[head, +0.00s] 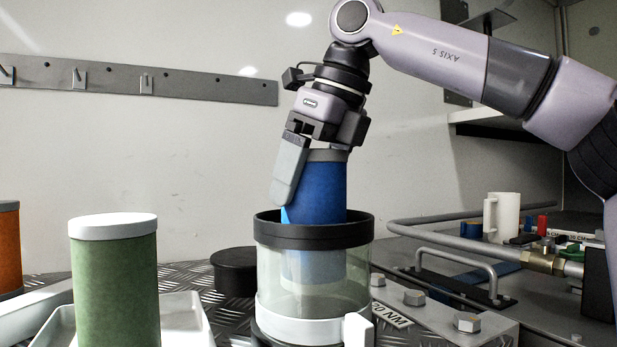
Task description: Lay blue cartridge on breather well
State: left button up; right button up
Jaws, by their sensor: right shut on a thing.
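The blue cartridge (320,190) has a grey top and stands close to upright. My right gripper (297,185) is shut on it near its upper part, one long finger lying along its left side. The lower part of the cartridge is inside the breather well (280,230), a clear cylinder with a black rim and a white lower band. It shows through the clear wall, and its lower end looks above the white band. Whether it touches the well's wall or floor I cannot tell. My left gripper is not in view.
A green cartridge (115,285) with a white top stands at the front left by a white tray (186,318). An orange cartridge (8,248) is at the left edge. A black round cap (235,268) lies behind the well. Pipes and a white mug (501,217) are at the right.

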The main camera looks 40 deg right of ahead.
jog(key=shift+f+b, duration=0.8)
jog(key=shift+f, duration=0.35)
jog(key=o, duration=0.9)
jog(key=shift+o, duration=0.2)
jog(key=shift+r, duration=0.1)
jog(key=shift+p+v, duration=1.05)
jog(key=shift+v, duration=2.5)
jog(key=shift+s, duration=0.1)
jog(key=shift+a, duration=0.1)
